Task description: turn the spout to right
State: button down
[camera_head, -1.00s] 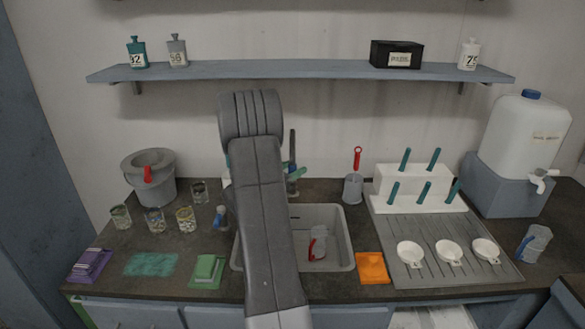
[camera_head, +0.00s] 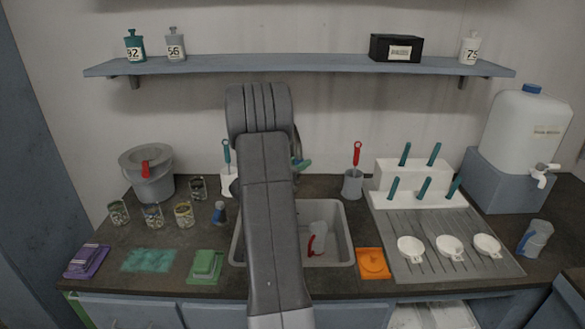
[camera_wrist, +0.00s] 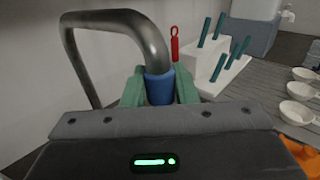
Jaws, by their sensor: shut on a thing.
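The spout (camera_wrist: 128,19) is a dark metal pipe that rises, bends over and comes down to a blue end piece (camera_wrist: 160,90) in the wrist view. My gripper (camera_wrist: 159,84) is shut on this blue end, with one green finger on each side. In the head view my arm hides nearly all of the spout and most of the gripper; only a bit of a green finger (camera_head: 303,164) shows to the right of the arm, above the back of the sink.
The grey sink (camera_head: 345,235) holds a clear jug with a red handle (camera_head: 318,239). A red-handled brush in a grey holder (camera_head: 352,185) and a white rack (camera_head: 383,180) with teal handles stand to the right. A teal-handled brush (camera_head: 227,155) stands left of my arm.

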jog(key=w+d+b, duration=0.2)
jog(key=d+b, duration=0.3)
jog(key=d, duration=0.3)
jog(key=shift+w, duration=0.3)
jog(key=c, duration=1.2)
grip_release()
jog(key=shift+d, duration=0.1)
jog(key=b+v, duration=0.2)
jog(key=v, duration=1.2)
jog(key=shift+w, duration=0.1)
jog(key=shift+w, duration=0.1)
